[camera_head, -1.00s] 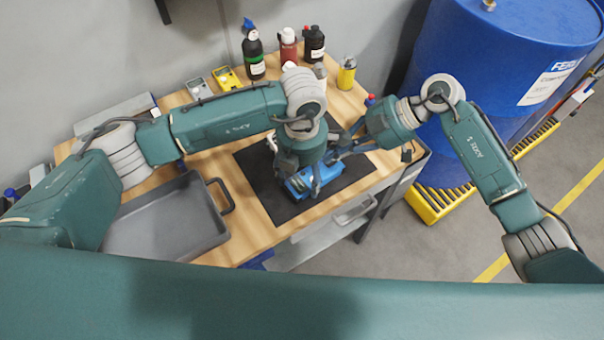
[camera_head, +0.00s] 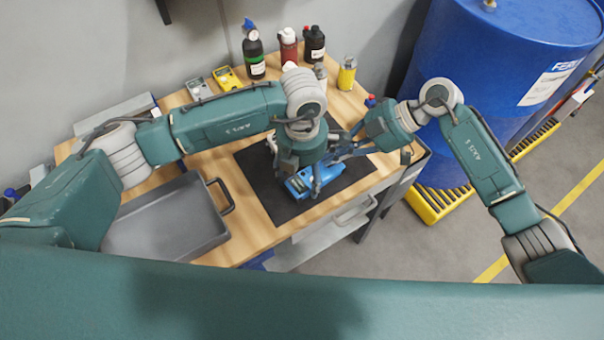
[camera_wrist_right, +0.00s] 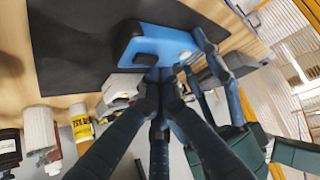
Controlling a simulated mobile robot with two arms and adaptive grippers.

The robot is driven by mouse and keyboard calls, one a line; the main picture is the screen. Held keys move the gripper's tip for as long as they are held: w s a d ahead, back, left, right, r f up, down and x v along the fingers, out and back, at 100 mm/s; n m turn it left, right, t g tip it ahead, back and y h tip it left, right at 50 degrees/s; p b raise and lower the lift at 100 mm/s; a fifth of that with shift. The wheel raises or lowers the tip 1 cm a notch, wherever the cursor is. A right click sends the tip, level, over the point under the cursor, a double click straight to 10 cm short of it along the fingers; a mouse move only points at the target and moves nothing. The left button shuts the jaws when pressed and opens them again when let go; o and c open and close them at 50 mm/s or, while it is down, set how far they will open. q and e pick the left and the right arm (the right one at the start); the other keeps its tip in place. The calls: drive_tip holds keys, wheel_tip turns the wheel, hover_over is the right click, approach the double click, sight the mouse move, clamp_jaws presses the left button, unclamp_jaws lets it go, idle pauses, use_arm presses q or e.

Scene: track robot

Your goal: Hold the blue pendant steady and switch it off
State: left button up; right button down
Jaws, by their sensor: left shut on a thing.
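The blue pendant (camera_head: 298,185) is over the black mat on the workbench, partly hidden by grippers; I cannot tell whether it touches the mat. It also shows in the right wrist view (camera_wrist_right: 158,45). My left gripper (camera_head: 313,183) comes down from above and is shut on the pendant. Its dark blue fingers show beside the pendant in the right wrist view (camera_wrist_right: 208,50). My right gripper (camera_head: 338,154) is at the pendant's right-hand end. In the wrist view its fingertips (camera_wrist_right: 160,78) are together at the pendant's edge, with nothing between them. I cannot tell whether they touch it.
The black mat (camera_head: 262,178) lies on the wooden bench (camera_head: 245,210). A grey tray (camera_head: 165,225) sits at the left. Several bottles, a yellow can (camera_head: 347,74) and a yellow device (camera_head: 228,79) stand along the back. A blue drum (camera_head: 490,80) is at the right.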

drive_tip(key=shift+f, duration=0.3)
drive_tip(key=shift+r, duration=3.05)
use_arm(q)
drive_tip(key=o, duration=1.6)
drive_tip(key=shift+o, duration=0.2)
drive_tip(key=shift+r, duration=0.1)
